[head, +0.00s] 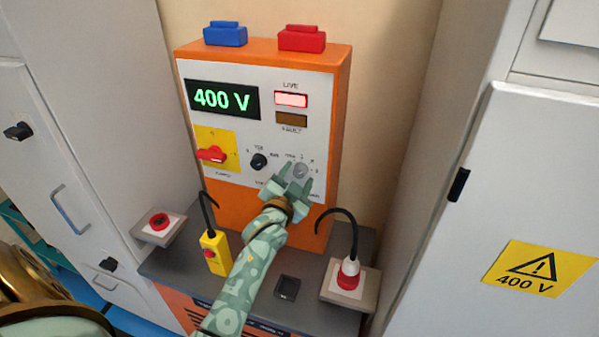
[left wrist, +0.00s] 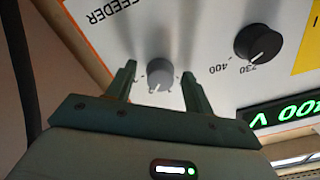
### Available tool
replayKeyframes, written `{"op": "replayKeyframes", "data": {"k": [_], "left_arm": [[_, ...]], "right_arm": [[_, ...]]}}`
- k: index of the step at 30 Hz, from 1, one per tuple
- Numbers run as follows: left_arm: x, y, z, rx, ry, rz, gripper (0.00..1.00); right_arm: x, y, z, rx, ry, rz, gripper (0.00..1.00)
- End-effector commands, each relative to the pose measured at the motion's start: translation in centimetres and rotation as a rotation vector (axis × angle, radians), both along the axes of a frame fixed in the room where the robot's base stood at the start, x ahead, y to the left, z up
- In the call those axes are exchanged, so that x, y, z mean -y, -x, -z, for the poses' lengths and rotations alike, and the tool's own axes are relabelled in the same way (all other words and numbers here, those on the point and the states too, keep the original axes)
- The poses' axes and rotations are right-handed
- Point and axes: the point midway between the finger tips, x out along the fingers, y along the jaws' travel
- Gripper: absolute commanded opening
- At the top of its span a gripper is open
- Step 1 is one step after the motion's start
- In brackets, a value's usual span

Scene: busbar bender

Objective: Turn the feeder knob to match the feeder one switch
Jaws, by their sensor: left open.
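The grey feeder knob (head: 301,171) is on the white front panel of the orange cabinet, at its lower right. In the left wrist view the knob (left wrist: 160,76) sits between my left gripper's two fingers, with a visible gap on each side. "FEEDER" is printed near it, upside down. My left gripper (head: 294,186) is open and in front of the knob; the fingers (left wrist: 158,80) do not touch it. No switch in view is legibly marked feeder one. My right gripper is not in view.
A black knob (head: 258,161) and a red rotary switch (head: 211,154) are left of the feeder knob. The display (head: 223,99) reads 400 V. Tall grey cabinets flank both sides.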

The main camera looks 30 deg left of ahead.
Motion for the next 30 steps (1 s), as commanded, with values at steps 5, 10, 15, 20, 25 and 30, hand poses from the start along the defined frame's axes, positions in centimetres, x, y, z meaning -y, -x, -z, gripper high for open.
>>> {"op": "replayKeyframes", "data": {"k": [5,10,15,20,25,30], "left_arm": [[0.0,0.0,0.0,0.0,0.0,0.0,0.52],[0.0,0.0,0.0,0.0,0.0,0.0,0.22],[0.0,0.0,0.0,-0.001,0.0,-0.001,0.07],[0.0,0.0,0.0,0.002,0.016,0.0,0.07],[0.0,0.0,-0.2,0.016,0.077,-0.001,0.07],[0.0,0.0,-0.3,0.041,0.187,-0.002,0.08]], "right_arm": [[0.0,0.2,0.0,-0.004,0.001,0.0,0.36],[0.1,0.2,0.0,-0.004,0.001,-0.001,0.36],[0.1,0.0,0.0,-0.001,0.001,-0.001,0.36],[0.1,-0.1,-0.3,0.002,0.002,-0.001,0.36],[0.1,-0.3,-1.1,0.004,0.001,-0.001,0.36],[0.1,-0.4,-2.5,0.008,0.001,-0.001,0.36]]}}
